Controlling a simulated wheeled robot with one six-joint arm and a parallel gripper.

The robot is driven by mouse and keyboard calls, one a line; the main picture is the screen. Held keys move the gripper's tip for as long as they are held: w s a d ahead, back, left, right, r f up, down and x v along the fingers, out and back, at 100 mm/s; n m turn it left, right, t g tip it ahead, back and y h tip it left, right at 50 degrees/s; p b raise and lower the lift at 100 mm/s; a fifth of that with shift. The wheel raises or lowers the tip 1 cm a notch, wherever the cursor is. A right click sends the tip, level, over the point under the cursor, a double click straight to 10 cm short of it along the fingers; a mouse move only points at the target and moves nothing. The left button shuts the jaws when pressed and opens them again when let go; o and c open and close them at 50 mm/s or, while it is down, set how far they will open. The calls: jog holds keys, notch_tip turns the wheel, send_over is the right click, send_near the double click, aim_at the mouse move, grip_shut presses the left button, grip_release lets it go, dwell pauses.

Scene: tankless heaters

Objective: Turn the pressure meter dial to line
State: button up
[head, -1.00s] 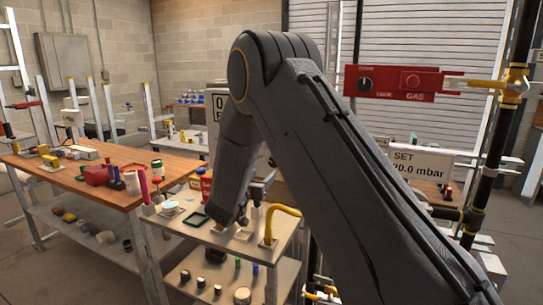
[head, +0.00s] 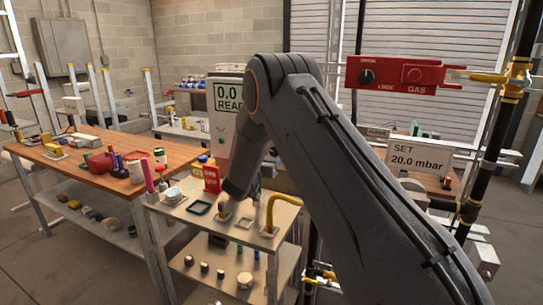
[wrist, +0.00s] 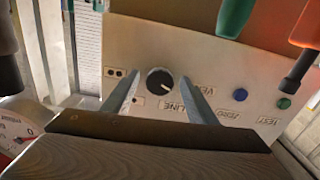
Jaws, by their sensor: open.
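Contact with the panel cannot be made out.
A blue button (wrist: 240,95) and a green button (wrist: 284,103) sit right of the dial. Handles of tools hang into the wrist view's top. In the head view, a red gas valve panel (head: 396,75) and a SET 20.0 mbar sign (head: 420,160) stand at right.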

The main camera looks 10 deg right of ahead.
jog(key=c, duration=1.1)
jog(key=shift+o, duration=0.2)
jog(key=shift+w+a+m+b, duration=0.1)
jog(key=shift+m+b, duration=0.2)
jog(key=shift+b, duration=0.05)
jog(key=m+b, duration=0.3)
jog(key=shift+f+b, duration=0.1)
jog(key=shift+b, duration=0.2)
jog(key=m+b, duration=0.2)
jog(key=m, duration=0.1)
jog(key=shift+w+b, duration=0.1)
jog(key=shift+b, duration=0.25)
jog(key=shift+a+r+m+b, duration=0.1)
jog(key=shift+r+m+b, duration=0.1)
jog(key=shift+m+b, duration=0.7)
jog(key=shift+m, duration=0.3)
